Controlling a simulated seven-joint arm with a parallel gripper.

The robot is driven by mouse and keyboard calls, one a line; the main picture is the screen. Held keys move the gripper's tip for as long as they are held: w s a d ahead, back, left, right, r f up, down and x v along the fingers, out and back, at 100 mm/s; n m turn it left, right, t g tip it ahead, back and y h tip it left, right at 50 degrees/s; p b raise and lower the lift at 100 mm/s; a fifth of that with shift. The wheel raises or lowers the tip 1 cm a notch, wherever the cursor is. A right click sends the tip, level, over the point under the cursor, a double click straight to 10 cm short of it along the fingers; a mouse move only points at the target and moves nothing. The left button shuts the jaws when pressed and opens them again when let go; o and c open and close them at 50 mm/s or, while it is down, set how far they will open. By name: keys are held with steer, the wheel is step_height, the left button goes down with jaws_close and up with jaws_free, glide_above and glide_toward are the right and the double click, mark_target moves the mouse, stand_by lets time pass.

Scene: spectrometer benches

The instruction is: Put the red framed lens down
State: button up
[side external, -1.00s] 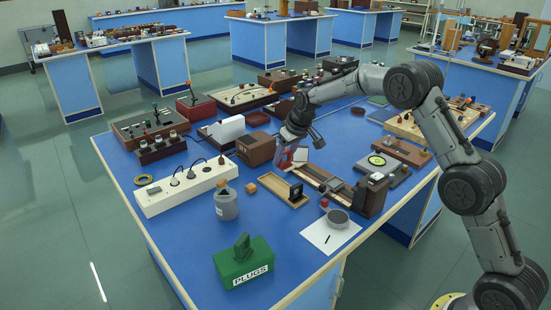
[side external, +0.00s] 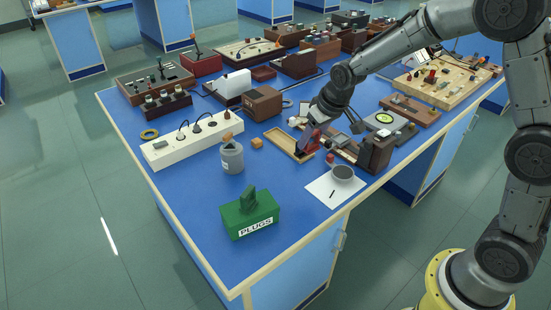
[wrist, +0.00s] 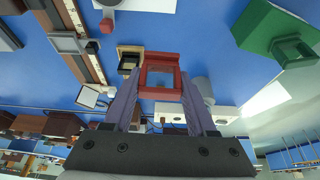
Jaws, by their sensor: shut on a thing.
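My gripper (side external: 310,138) is shut on the red framed lens (wrist: 160,77). In the wrist view the square red frame, with bluish glass, sits between the two fingertips (wrist: 158,92). In the side view only a small red part of the lens (side external: 312,141) shows, partly covered by the fingers. It is at the right end of a shallow wooden tray (side external: 281,138). In the wrist view the tray, with a dark framed piece in it, is just left of the lens (wrist: 130,48). I cannot tell whether the lens touches anything below.
A wooden rail bench (side external: 345,150) lies right of the tray. A green PLUGS box (side external: 250,217) is in front. Blue table (side external: 290,190) is bare between box and tray.

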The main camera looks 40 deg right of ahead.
steer(key=shift+s+a+r, duration=0.1)
steer(key=shift+a+r, duration=0.2)
steer(key=shift+a, duration=0.05)
steer(key=shift+w+a+f, duration=0.1)
steer(key=shift+w+a, duration=0.05)
steer(key=shift+w, duration=0.2)
steer(key=w+f, duration=0.3)
steer(key=w, duration=0.1)
steer(key=w+f, duration=0.3)
steer(key=w, duration=0.1)
steer(key=w+f, duration=0.3)
steer(key=w, duration=0.2)
steer(key=shift+w+f, duration=0.1)
steer(key=shift+f, duration=1.7)
steer(key=shift+f, duration=0.1)
steer(key=o, duration=1.4)
